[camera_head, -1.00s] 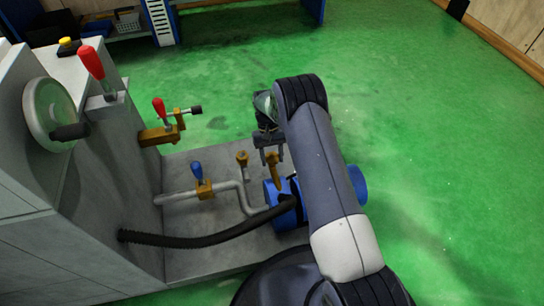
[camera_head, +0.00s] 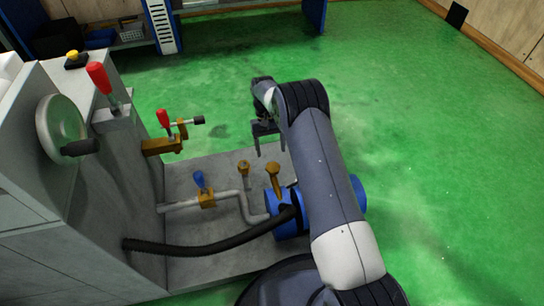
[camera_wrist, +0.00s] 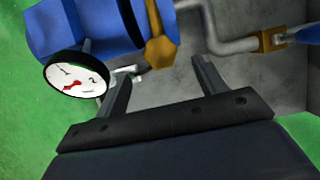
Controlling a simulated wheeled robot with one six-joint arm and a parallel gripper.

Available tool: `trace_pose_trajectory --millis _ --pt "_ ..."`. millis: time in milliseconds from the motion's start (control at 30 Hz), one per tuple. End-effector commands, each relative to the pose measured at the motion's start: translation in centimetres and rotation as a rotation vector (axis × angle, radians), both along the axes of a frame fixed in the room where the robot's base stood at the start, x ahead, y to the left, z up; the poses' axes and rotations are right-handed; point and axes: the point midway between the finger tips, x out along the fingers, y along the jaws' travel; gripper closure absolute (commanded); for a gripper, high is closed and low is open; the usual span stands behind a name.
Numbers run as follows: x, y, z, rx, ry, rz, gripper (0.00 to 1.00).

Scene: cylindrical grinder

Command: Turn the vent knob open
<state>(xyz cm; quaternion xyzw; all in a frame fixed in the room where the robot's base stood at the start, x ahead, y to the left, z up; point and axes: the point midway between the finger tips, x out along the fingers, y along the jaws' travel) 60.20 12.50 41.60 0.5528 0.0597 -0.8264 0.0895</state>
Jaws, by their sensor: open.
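I cannot tell for certain which is the vent knob. The tank's brass knob also shows in the wrist view (camera_wrist: 160,48), ahead of and between my fingers. My gripper (camera_head: 270,148) is open and empty, pointing down just beyond the tank knob, apart from it. In the wrist view my gripper's two fingers (camera_wrist: 161,76) are spread with nothing between them.
The blue tank (camera_wrist: 60,22) carries a round white gauge (camera_wrist: 75,78) near my left finger. A blue-handled valve (camera_head: 201,185) sits on the pipe. A black hose (camera_head: 205,248) crosses in front. The green floor (camera_head: 400,120) is clear.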

Motion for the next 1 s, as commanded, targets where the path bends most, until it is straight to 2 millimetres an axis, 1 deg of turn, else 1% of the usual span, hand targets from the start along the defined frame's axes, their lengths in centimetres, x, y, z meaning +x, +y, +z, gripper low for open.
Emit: trace_pose_trajectory --millis 33,200,600,667,767,867,1000 --pt "0.4 0.1 0.9 0.000 -0.002 0.000 0.32" --pt "0.9 0.2 2.2 0.000 0.000 0.000 0.32" --pt "1.0 0.2 2.3 0.000 0.001 0.000 0.32" --pt "0.9 0.2 2.1 0.000 0.001 0.000 0.32" --pt "0.5 0.1 1.1 -0.001 0.003 0.000 0.32" --pt "-0.1 0.0 -0.4 -0.001 0.004 0.000 0.32" --pt "-1.1 -0.2 -3.0 -0.001 0.004 0.000 0.32"
